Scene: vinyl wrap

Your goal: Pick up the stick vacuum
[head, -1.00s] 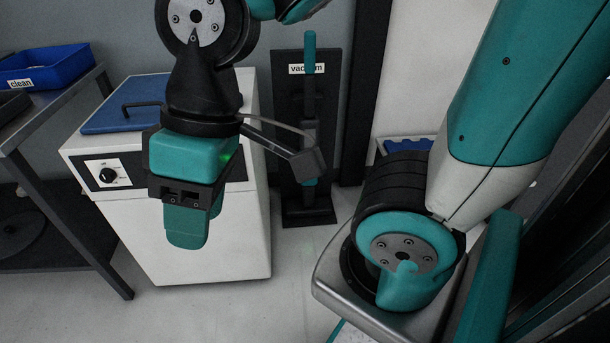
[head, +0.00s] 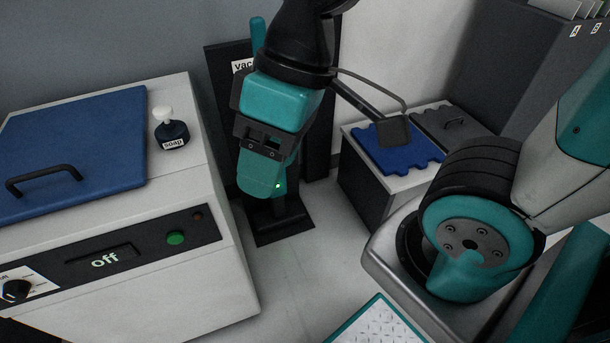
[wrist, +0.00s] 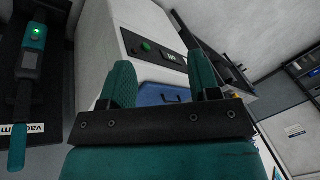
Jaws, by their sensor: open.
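The stick vacuum (wrist: 33,63) stands upright in its dark stand at the left of the wrist view, with a teal handle and a small green light. In the head view only its teal handle top (head: 258,32) shows clearly, above the partly covered vacuum label; my wrist and gripper hide most of the rest. My gripper (head: 262,178) points down in front of the stand. In the wrist view its two teal fingers (wrist: 161,78) are apart with nothing between them, and the vacuum is off to their left.
A white machine (head: 225,240) marked off, with a blue lid (head: 85,140), stands at left; a soap bottle (head: 171,130) is on it. A low box with a blue insert (head: 385,150) stands right of the stand. A grey cabinet (head: 510,75) is at back right. Floor in front is clear.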

